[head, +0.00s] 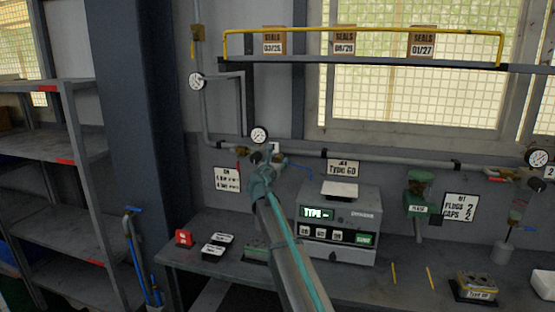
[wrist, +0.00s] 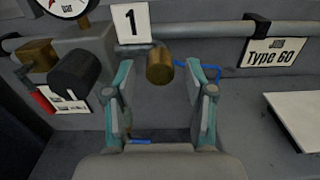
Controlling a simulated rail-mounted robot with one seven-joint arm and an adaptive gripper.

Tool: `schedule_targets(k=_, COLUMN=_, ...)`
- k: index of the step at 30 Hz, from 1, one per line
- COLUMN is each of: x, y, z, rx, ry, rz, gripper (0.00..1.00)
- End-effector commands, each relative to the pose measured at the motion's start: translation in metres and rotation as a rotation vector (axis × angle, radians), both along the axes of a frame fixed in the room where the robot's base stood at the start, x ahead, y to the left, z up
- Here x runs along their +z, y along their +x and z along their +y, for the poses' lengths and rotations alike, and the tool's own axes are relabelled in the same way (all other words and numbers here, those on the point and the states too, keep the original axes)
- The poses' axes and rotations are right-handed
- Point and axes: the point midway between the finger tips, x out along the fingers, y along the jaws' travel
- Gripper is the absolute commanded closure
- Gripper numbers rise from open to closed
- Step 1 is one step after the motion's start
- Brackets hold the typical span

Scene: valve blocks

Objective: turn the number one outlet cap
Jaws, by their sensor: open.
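In the wrist view a brass cylindrical cap (wrist: 160,67) sits just below a white plate marked 1 (wrist: 131,22). My gripper (wrist: 159,80) is open, with one teal-edged finger on each side of the brass cap and gaps visible on both sides. I cannot tell whether the cap is between the fingertips in depth or beyond them. A black cylindrical cap (wrist: 76,72) on a grey block is to the left, outside the fingers. In the head view my gripper (head: 262,172) is at the wall pipe and hides most of the valve block there.
A gauge (wrist: 66,4), a brass fitting (wrist: 39,54) and a red handle (wrist: 43,101) are left of the fingers. A blue handle (wrist: 214,71) shows behind the right finger. The Type 60 tester (head: 338,222) stands on the bench, right of my arm.

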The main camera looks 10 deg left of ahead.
Motion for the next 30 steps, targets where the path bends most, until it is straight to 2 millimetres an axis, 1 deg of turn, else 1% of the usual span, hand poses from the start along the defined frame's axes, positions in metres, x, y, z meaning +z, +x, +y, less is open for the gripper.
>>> schedule_targets(k=1, x=0.0015, y=0.0066, z=-0.0004, rx=0.000, ry=-0.001, rz=0.000, gripper=0.45)
schedule_targets(k=3, x=0.0008, y=0.0104, z=-0.0013, rx=0.000, ry=-0.001, rz=0.000, gripper=0.45)
schedule_targets(k=12, x=-0.0007, y=0.0117, z=-0.0022, rx=0.000, ry=0.000, rz=0.000, gripper=0.45)
schedule_targets(k=22, x=-0.0006, y=0.0115, z=-0.0021, rx=0.000, ry=0.000, rz=0.000, gripper=1.00)
schedule_targets(k=30, x=-0.0015, y=0.0115, z=-0.0021, rx=0.000, ry=0.018, rz=-0.003, gripper=1.00)
